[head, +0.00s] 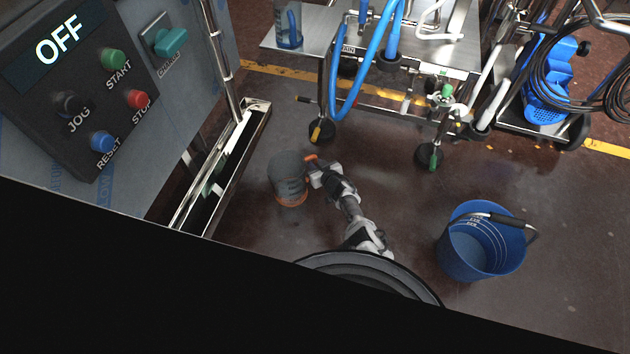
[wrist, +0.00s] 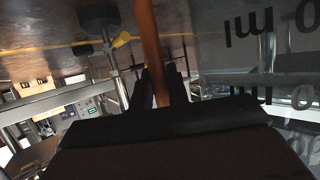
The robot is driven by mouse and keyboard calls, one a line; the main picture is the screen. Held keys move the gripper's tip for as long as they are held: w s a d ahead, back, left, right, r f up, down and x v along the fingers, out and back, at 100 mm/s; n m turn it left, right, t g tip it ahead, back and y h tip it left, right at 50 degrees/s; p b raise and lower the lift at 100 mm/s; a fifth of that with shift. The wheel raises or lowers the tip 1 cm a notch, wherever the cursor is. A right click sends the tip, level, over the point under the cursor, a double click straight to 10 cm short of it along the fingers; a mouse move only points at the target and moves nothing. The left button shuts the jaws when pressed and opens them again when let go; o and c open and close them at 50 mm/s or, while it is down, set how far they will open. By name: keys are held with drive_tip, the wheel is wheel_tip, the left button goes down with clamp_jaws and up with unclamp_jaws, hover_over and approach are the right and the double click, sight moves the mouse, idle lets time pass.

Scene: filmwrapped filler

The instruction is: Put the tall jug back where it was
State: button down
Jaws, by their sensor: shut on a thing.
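The grey see-through jug with orange trim, which I take to be the tall jug (head: 287,172), is in the middle of the head view over the dark floor. My gripper (head: 317,165) is at its right side, shut on its orange handle. In the wrist view the orange handle (wrist: 152,45) runs between the dark fingers of my gripper (wrist: 160,88). The clear jug wall (wrist: 235,60) with dark measure marks fills the right there. I cannot tell if the jug touches the floor.
A control panel (head: 85,85) reading OFF and a metal frame (head: 232,150) stand left. A steel table (head: 335,45) at the back bears a bluish clear jug (head: 289,22) and blue hoses. A blue bucket (head: 480,245) stands right. Floor between my arm and the bucket is clear.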

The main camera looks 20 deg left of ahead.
drive_tip(key=shift+f+b, duration=2.6)
drive_tip(key=shift+f, duration=0.85)
drive_tip(key=shift+f, duration=0.2)
drive_tip(key=c, duration=1.4)
unclamp_jaws()
drive_tip(key=shift+o, duration=0.2)
drive_tip(key=shift+r, duration=0.1)
drive_tip(key=shift+r, duration=0.25)
drive_tip(key=p+v, duration=1)
drive_tip(key=v, duration=0.2)
drive_tip(key=shift+f, duration=0.15)
